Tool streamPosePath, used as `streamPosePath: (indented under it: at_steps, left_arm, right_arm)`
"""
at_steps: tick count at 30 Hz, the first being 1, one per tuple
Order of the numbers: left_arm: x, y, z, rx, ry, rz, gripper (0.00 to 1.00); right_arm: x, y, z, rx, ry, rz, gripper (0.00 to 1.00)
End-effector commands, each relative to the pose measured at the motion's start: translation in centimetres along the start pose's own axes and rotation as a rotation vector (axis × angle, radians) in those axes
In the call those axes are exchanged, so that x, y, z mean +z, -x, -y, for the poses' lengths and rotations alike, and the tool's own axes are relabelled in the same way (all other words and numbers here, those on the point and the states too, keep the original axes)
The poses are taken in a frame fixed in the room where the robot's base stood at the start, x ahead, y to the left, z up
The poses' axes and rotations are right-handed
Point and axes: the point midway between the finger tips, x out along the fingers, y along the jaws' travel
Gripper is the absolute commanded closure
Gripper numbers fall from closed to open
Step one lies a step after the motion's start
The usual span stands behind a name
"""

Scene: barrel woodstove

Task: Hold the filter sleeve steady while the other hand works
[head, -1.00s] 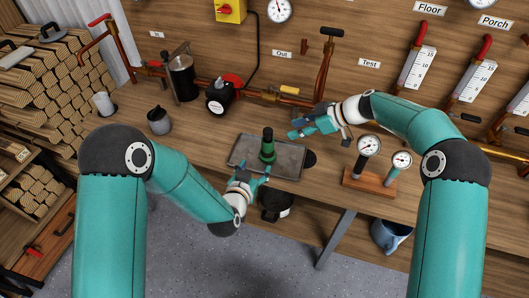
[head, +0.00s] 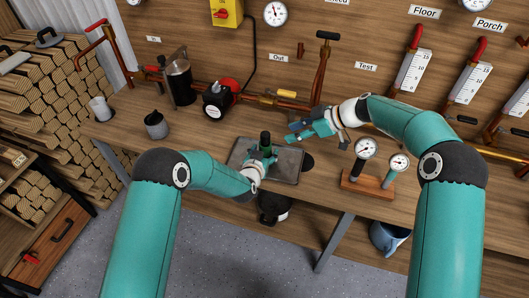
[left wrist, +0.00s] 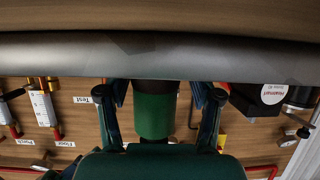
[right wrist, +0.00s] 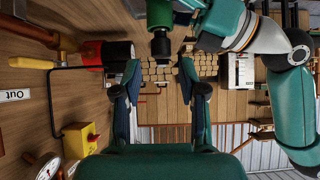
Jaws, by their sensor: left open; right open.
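The filter sleeve (head: 265,146) is a green cylinder with a dark neck, upright on the grey tray (head: 287,178). My left gripper (head: 261,160) is low at its near side. In the left wrist view the green sleeve (left wrist: 155,112) stands between the two open fingers, with a gap visible on each side. My right gripper (head: 297,130) is open and empty, above and to the right of the sleeve. In the right wrist view the sleeve's green body (right wrist: 159,14) and dark neck (right wrist: 160,45) lie beyond the fingertips. My left gripper hides the sleeve's lower part in the head view.
A gauge stand (head: 368,189) is right of the tray. A black pump with a red part (head: 217,102) and copper pipes stand behind. A grey pot (head: 156,127) is on the left. The bench between pot and tray is clear.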

Motion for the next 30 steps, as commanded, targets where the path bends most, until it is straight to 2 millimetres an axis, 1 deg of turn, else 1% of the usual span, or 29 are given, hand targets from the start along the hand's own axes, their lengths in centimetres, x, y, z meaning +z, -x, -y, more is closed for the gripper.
streamPosePath:
  at_steps: [5,6,8,9,16,17,18,20,23,26,27,30]
  left_arm:
    - [0.0,0.0,0.0,0.0,0.0,0.001,0.35]
    - [0.0,0.0,0.0,0.001,0.0,0.001,0.36]
    - [0.0,0.0,-0.1,0.001,0.0,0.001,0.46]
    - [0.0,0.0,-0.1,0.001,0.0,0.0,0.53]
    - [0.0,0.0,-0.1,0.001,0.0,0.001,0.91]
    - [0.0,0.0,-0.1,0.001,0.0,0.001,0.92]
    - [0.0,0.0,-0.1,0.001,0.0,0.001,0.92]
    - [0.0,0.0,-0.1,0.001,0.0,0.001,0.92]
    - [0.0,0.0,-0.1,0.001,0.0,0.001,0.92]
    - [0.0,0.0,-0.1,0.002,0.0,0.001,0.92]
    - [0.0,0.0,-0.1,0.002,0.0,0.001,0.92]
    - [0.0,0.0,-0.1,0.002,0.0,0.001,0.92]
  right_arm:
    - [0.0,0.0,0.0,0.0,0.0,0.0,0.58]
    - [0.0,0.0,0.0,0.001,0.0,0.0,0.58]
    - [0.0,0.0,0.0,0.001,0.0,0.0,0.58]
    - [0.0,0.0,0.0,0.001,0.0,0.0,0.58]
    - [0.0,0.1,0.0,0.001,-0.001,0.0,0.58]
    - [0.0,0.1,0.0,0.001,-0.001,0.0,0.55]
    - [0.1,0.1,0.0,0.0,-0.001,0.001,0.48]
    - [0.1,0.0,0.1,-0.005,-0.004,0.005,0.38]
    - [0.2,-0.1,0.5,-0.031,-0.021,0.025,0.38]
    - [0.7,-0.2,1.5,-0.084,-0.062,0.078,0.38]
    - [0.8,-0.3,1.9,-0.108,-0.085,0.11,0.38]
    - [0.5,-0.7,2.8,-0.13,-0.154,0.21,0.38]
